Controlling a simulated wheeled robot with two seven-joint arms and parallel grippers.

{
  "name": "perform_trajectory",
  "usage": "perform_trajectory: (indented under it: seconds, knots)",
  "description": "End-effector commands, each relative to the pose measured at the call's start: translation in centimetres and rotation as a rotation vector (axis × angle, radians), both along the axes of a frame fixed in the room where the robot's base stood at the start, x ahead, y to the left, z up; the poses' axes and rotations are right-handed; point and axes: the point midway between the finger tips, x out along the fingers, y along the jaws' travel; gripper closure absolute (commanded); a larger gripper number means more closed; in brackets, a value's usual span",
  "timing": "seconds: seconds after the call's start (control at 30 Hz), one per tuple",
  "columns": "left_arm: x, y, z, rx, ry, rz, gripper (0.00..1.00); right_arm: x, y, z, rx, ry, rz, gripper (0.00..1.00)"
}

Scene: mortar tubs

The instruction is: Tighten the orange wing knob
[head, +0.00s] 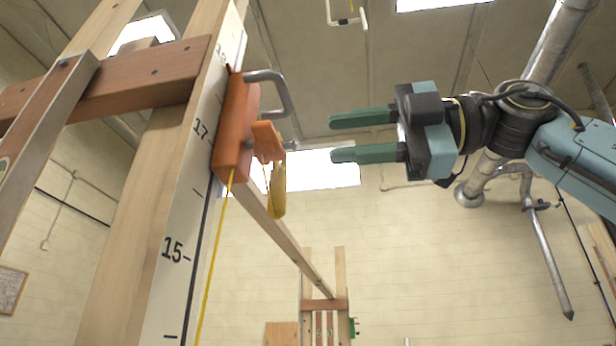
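The orange wing knob (266,141) sticks out to the right from an orange block (235,125) clamped on a tall wooden post with a numbered scale (183,230). The block sits around the 17 mark. A grey handle (280,90) juts from its upper part. My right gripper (347,136) is to the right of the knob, its two green fingers pointing left at it. The fingers are apart with nothing between them, and a clear gap separates them from the knob. My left gripper is out of view.
A yellow line (213,260) runs down from the block, and a yellow piece (277,190) hangs below the knob. A wooden rail (285,240) runs from the block to a far wooden frame (324,304). A brown crossbeam (140,80) is at left. Space right of the knob is open.

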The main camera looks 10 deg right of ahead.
Motion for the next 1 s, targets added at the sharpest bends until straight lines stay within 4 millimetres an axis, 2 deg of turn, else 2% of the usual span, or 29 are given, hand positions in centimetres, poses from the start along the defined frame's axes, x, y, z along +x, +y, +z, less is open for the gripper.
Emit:
perform_trajectory:
  seconds: [0.1, 0.3, 1.0]
  knots:
    - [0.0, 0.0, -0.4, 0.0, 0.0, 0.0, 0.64, -0.8, -2.4, 0.0, 0.004, -0.001, -0.001, 0.63]
    - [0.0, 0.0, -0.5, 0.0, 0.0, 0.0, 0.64, -1.7, -4.6, 0.1, 0.003, -0.002, 0.001, 0.63]
    - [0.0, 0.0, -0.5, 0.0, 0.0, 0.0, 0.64, -1.8, -5.1, 0.1, 0.002, -0.001, 0.002, 0.63]
